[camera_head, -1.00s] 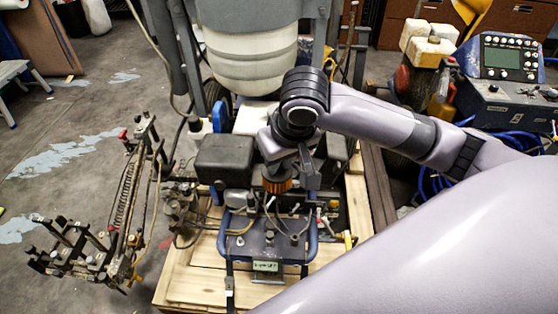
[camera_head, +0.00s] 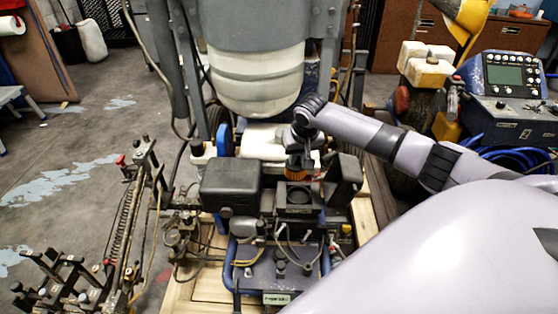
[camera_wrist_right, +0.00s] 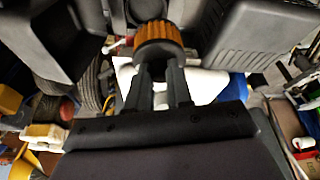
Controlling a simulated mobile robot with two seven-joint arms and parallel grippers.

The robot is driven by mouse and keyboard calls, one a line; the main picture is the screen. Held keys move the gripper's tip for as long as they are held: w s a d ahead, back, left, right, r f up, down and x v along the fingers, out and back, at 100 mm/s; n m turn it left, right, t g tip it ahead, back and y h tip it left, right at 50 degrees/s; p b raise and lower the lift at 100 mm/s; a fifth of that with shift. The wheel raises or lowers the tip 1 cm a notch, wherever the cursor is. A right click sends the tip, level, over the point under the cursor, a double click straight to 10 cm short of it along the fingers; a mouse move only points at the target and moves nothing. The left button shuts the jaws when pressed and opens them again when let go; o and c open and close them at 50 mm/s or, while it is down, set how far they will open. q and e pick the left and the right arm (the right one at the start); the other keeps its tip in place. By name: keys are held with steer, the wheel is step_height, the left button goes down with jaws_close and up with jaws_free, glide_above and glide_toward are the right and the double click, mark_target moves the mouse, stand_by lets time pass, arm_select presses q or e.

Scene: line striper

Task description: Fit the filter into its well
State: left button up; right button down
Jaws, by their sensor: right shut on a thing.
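The filter (camera_head: 295,174) is a small orange ribbed cylinder with a dark cap. It also shows in the right wrist view (camera_wrist_right: 158,38), at the ends of my gripper's fingers. My right gripper (camera_wrist_right: 158,80) is shut on it; in the head view the gripper (camera_head: 299,158) is partly hidden by its own wrist. A dark square block with a round opening, which looks like the well (camera_head: 298,196), sits on the machine just in front of the filter. The filter appears apart from the opening; its exact height above the block is unclear. My left gripper is not in view.
Black housings stand left (camera_head: 230,186) and right (camera_head: 343,178) of the block, with little side room. A blue tubular frame with hoses (camera_head: 278,268) is in front. A white tank (camera_head: 255,80) rises behind. A control box (camera_head: 510,75) stands right.

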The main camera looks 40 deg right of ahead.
steer(key=shift+d+f+b, duration=0.15)
steer(key=shift+d+f, duration=0.15)
steer(key=shift+f, duration=0.2)
steer(key=shift+d+f+b, duration=0.15)
steer(key=shift+d+f, duration=0.1)
steer(key=shift+f, duration=0.25)
steer(key=shift+d+f+b, duration=0.4)
steer(key=shift+f, duration=0.2)
step_height(320, 180, down, 2)
steer(key=shift+b, duration=1.2)
steer(key=shift+f+b, duration=0.9)
steer(key=shift+b, duration=0.1)
arm_select(q)
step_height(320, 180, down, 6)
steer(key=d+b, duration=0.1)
steer(key=b, duration=0.1)
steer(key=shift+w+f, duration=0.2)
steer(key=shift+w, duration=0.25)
arm_select(e)
steer(key=shift+f, duration=0.85)
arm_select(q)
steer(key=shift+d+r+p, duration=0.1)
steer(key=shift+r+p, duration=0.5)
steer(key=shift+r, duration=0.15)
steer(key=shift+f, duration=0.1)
arm_select(e)
steer(key=shift+f, duration=0.1)
steer(key=shift+f, duration=0.8)
